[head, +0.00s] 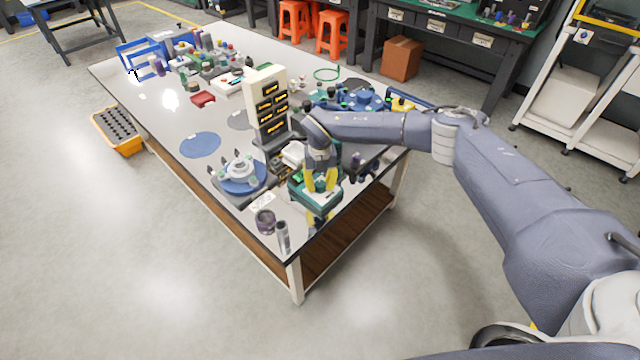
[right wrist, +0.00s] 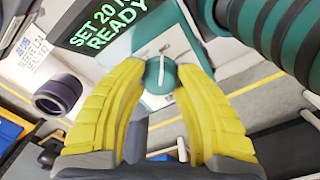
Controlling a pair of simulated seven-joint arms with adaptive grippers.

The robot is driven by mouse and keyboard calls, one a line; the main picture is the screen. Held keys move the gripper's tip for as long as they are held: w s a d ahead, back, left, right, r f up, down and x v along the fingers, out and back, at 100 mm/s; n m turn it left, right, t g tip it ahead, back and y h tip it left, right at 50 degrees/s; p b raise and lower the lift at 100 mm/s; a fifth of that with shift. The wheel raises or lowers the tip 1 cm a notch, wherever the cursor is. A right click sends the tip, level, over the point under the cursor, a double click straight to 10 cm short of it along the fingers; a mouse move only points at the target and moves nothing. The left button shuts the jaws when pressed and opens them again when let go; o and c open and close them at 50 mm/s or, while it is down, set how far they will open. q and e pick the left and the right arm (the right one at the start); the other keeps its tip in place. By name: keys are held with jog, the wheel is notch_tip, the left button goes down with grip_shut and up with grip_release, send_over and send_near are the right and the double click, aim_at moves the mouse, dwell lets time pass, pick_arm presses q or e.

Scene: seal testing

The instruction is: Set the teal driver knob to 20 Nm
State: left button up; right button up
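The teal driver knob (right wrist: 160,76) has a white pointer line and sits on a pale dial plate of the teal driver unit (head: 300,190), near the table's front corner. A dark display (right wrist: 108,22) beside the dial shows green text, "SET 20 N", cut off, and "READY". My right gripper (right wrist: 161,70) is at the knob, with one yellow finger on each side. The fingers stand about a knob's width apart; I cannot tell if they touch it. It also shows in the head view (head: 321,184), pointing down over the unit. My left gripper is not in view.
A purple-black ring-shaped part (head: 265,221) and a grey cylinder (head: 282,237) stand near the front corner. A tall cream rack with dark labelled bins (head: 268,103) rises behind my right gripper. A blue round base with a white fixture (head: 241,174) is to the left.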

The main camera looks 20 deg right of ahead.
aim_at(320, 183)
jog(key=o, duration=0.5)
jog(key=shift+o, duration=0.2)
notch_tip(320, 183, up, 12)
dwell(0.4)
